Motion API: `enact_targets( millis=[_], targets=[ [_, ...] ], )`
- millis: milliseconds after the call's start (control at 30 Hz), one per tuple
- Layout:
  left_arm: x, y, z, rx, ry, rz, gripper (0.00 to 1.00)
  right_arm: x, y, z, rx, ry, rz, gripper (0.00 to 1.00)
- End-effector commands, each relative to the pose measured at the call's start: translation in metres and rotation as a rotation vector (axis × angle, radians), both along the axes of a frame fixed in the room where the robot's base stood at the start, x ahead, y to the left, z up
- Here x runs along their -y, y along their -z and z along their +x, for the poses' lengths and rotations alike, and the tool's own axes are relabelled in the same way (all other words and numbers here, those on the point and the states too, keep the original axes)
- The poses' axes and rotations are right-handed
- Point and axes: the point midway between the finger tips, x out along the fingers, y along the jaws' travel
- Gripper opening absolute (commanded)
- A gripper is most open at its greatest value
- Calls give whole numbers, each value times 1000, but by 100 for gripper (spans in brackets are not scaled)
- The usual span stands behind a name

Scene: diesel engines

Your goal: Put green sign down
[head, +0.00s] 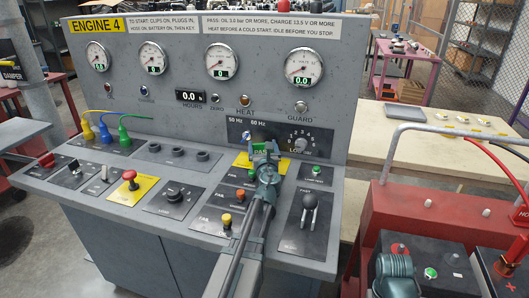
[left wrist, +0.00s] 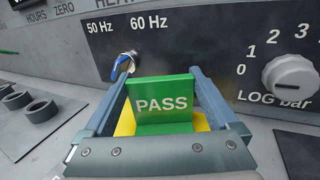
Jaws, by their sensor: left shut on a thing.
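The green sign (left wrist: 162,104) reads PASS and sits between the two fingers of my left gripper (left wrist: 160,100), which is shut on it. The sign is L-shaped, with an upright face and a foot towards the wrist camera. In the head view the sign (head: 261,149) shows small, with my left gripper (head: 264,152) around it at the back of the desk. A yellow patch (head: 242,160) lies under or just behind the sign; I cannot tell whether the sign touches it. My right gripper's fingers do not show.
The upright panel with a 50/60 Hz switch (left wrist: 124,62) and a LOG bar knob (left wrist: 290,78) stands close behind the sign. A lever (head: 310,207) and several buttons sit nearby on the desk. A red battery cart (head: 420,199) stands at the right.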

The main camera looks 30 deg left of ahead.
Motion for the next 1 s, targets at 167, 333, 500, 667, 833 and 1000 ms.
enact_targets(
  millis=[167,333,500,667,833,1000],
  targets=[
    [0,-2,0,0,0,0,38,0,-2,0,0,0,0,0],
    [0,3,0,0,0,0,38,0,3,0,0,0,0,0],
    [0,1,0,0,0,0,100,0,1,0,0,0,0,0],
    [0,1,0,0,0,0,100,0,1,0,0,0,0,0],
    [3,-2,-5,0,0,0,100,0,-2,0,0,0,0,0],
    [16,-1,-24,0,0,0,100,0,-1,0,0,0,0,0]
  ],
)
